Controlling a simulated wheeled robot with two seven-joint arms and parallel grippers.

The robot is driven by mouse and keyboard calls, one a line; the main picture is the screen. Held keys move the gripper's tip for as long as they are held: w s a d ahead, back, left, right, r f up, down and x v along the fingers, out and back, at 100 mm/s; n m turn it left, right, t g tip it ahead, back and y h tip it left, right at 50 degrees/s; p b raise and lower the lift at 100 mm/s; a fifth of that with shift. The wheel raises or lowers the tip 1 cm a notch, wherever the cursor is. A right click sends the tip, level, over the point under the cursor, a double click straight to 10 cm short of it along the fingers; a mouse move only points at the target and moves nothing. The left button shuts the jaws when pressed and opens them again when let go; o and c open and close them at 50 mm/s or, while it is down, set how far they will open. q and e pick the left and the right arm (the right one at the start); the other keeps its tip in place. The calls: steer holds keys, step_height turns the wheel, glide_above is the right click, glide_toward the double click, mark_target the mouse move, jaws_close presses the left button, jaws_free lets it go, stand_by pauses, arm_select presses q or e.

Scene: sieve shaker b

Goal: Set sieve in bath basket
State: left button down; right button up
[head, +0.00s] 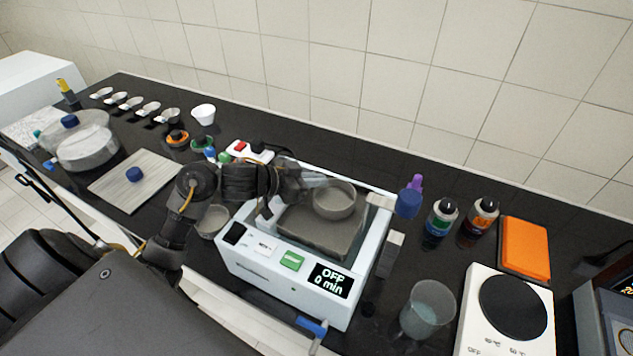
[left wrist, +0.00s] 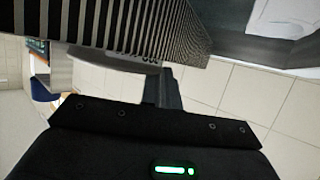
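The sieve (head: 335,199) is a round, shallow grey ring over the bath basket (head: 305,232), a grey-brown tray inside the white bath (head: 250,264). I cannot tell whether the sieve touches the basket or hangs just above it. My left gripper (head: 316,190) reaches over the bath from the left and is shut on the sieve's left rim. The bath's display reads OFF, 0 min. My right gripper is not in view.
A beaker (head: 428,308) and a white hotplate (head: 505,325) stand right of the bath. Small bottles (head: 441,217) and an orange block (head: 525,248) are behind them. Another round grey pan (head: 212,221) sits left of the bath, partly under my left arm.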

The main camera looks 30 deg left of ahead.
arm_select(q)
steer(key=shift+f, duration=0.15)
steer(key=c, duration=1.6)
jaws_free()
steer(key=shift+c, duration=0.2)
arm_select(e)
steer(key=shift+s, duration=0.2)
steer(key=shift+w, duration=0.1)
arm_select(q)
steer(key=shift+r, duration=0.2)
steer(key=shift+s+a, duration=0.25)
steer(key=b+v, duration=0.1)
steer(key=v, duration=1)
steer(key=shift+r+b, duration=0.15)
steer(key=shift+b, duration=0.15)
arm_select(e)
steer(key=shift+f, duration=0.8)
arm_select(q)
steer(key=shift+s+a, duration=0.1)
